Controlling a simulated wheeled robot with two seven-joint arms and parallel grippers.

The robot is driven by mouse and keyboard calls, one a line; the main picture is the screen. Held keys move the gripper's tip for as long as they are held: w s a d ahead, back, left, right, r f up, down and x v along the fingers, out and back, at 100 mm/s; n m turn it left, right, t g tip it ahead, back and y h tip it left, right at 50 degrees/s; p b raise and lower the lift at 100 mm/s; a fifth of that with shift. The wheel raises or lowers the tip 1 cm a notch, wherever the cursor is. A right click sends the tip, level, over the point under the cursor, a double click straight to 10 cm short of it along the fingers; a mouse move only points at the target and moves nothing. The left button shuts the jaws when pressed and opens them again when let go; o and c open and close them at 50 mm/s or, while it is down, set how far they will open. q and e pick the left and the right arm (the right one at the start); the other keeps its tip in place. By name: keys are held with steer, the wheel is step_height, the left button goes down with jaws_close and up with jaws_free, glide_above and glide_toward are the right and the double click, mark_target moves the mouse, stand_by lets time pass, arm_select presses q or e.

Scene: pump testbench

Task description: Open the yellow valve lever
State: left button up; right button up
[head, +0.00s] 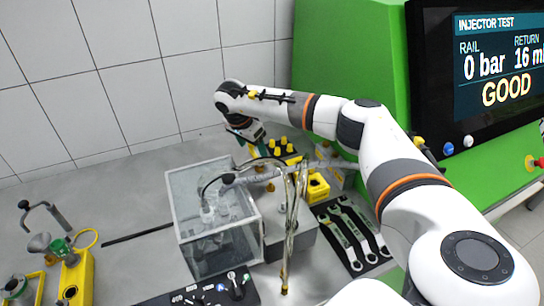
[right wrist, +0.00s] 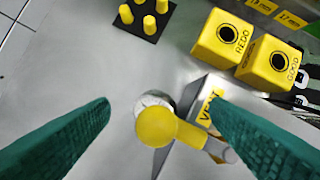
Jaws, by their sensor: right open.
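The yellow valve lever (right wrist: 175,128) shows in the right wrist view, with a rounded yellow end and a round silver part partly behind it. It lies between the two green fingers of my right gripper (right wrist: 163,106), which are open and apart on either side. I see no finger touching the lever. In the head view my right gripper (head: 243,138) points down behind the clear box, partly hidden by its own wrist. I cannot make out the lever clearly in the head view. My left gripper is not in view.
A grey block marked with black letters on yellow (right wrist: 208,105) stands beside the lever. Yellow REDO and GOOD boxes (right wrist: 222,40) and a black pegged plate (right wrist: 150,18) are beyond. A clear box (head: 215,240) and wrenches (head: 350,235) are nearby. The screen (head: 495,65) reads 0 bar.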

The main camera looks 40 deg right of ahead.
steer(key=shift+d, duration=0.25)
steer(key=shift+r, duration=0.2)
steer(key=shift+r+p, duration=2.25)
steer(key=shift+r, duration=0.6)
